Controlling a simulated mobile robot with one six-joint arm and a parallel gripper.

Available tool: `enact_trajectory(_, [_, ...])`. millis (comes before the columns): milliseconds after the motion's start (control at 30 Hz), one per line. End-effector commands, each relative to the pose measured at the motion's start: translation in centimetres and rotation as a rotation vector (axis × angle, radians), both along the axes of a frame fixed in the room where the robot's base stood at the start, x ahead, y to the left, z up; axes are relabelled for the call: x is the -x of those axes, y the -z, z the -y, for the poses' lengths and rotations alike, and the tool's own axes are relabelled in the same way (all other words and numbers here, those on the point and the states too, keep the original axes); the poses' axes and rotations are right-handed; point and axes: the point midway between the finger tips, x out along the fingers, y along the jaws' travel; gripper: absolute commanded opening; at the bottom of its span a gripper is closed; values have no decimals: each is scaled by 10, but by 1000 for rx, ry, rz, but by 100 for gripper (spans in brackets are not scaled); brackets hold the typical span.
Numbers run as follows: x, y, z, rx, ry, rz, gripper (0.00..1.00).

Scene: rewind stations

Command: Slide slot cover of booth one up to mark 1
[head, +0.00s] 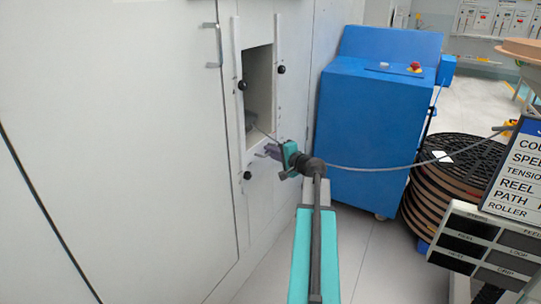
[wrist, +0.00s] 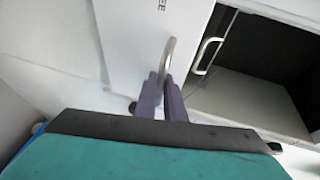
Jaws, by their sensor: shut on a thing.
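Booth one's slot cover (wrist: 130,45) is a pale flat panel with partly visible dark lettering in the wrist view. A curved metal handle (wrist: 170,52) stands out from it. My gripper (wrist: 164,88) has its two purple fingers closed around this handle. In the head view my gripper (head: 268,151) is at the lower edge of the tall slot opening (head: 259,85). The cover (head: 258,182) appears below the opening, partly hidden by the gripper. The upper opening is clear. I cannot read mark 1 among the small marks beside the slot.
Black knobs (head: 281,69) line the slot frame. A door handle (head: 212,45) is at upper left. A blue cabinet (head: 370,130) and stacked dark reels (head: 455,180) stand at right, with a sign (head: 515,170) in front. A grey cable (head: 385,168) crosses behind my arm.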

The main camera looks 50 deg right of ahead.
Motion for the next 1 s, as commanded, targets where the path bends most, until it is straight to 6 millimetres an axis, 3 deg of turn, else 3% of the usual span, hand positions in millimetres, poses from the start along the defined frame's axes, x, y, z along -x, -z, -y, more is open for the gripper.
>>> enact_trajectory(33, [0, -11, 0, 0, 1, 4, 0])
enact_trajectory(100, [0, -16, 0, 0, 1, 4, 0])
enact_trajectory(467, [0, -17, 1, -1, 1, 4, 0])
enact_trajectory(500, [0, -17, 1, -1, 2, 4, 16])
enact_trajectory(1000, [7, -17, -1, -1, 2, 2, 17])
